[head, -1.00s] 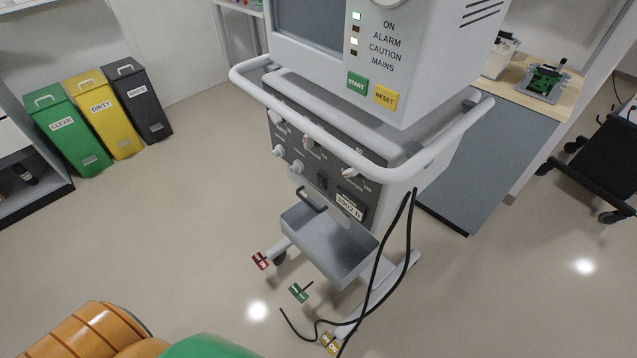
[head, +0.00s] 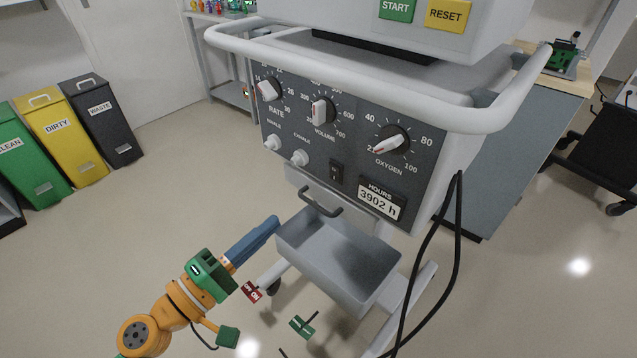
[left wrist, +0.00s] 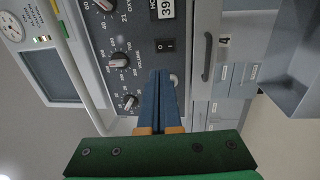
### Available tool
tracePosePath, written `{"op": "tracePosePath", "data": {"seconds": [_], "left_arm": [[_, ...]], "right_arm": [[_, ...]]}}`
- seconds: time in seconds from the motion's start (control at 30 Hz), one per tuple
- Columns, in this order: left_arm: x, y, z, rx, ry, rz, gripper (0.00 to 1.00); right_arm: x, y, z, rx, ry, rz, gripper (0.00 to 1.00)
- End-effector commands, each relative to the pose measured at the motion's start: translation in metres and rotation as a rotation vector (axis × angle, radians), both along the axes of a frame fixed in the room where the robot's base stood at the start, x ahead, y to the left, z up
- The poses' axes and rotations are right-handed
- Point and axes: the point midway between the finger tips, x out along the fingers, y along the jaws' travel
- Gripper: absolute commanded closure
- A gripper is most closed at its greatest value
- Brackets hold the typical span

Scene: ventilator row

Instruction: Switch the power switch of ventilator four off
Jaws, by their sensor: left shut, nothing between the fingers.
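The ventilator (head: 445,165) stands before me, with dials on its grey panel. Its black rocker power switch (head: 336,171) sits low on the panel, left of the hours display (head: 381,200). Which way the rocker is tipped I cannot tell. In the left wrist view, turned sideways, the switch (left wrist: 165,45) is just beyond the blue fingertips, and a label "4" (left wrist: 224,40) shows to its right. My left gripper (head: 276,221) is shut and empty, below and left of the switch, apart from the panel in the head view. My right gripper is not in view.
A handle (head: 320,203) and an open grey tray (head: 335,255) are below the switch. A white rail (head: 380,108) runs around the ventilator above the panel. Black cables (head: 459,220) hang at its right. Bins (head: 75,130) stand at the left.

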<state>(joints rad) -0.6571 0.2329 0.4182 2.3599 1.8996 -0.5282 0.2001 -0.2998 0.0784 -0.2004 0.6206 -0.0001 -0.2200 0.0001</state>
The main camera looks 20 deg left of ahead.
Motion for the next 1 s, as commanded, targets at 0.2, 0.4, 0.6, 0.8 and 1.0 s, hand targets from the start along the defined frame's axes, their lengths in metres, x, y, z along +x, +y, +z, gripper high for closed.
{"op": "tracePosePath", "data": {"seconds": [0.2, 0.4, 0.6, 0.8, 1.0], "left_arm": [[0.004, -0.001, 0.003, 0.001, 0.000, 0.002, 1.00], [0.036, -0.014, 0.013, 0.000, -0.002, 0.002, 1.00], [0.076, -0.032, 0.017, 0.000, -0.001, 0.002, 1.00], [0.111, -0.047, 0.018, 0.001, 0.000, 0.002, 1.00], [0.127, -0.054, 0.017, 0.002, 0.001, 0.003, 1.00]], "right_arm": [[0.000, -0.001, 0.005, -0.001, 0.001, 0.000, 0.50], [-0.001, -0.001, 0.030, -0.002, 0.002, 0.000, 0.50], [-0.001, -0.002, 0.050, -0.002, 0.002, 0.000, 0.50], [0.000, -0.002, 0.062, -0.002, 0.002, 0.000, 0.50], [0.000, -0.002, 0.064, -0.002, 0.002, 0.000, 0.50]]}}
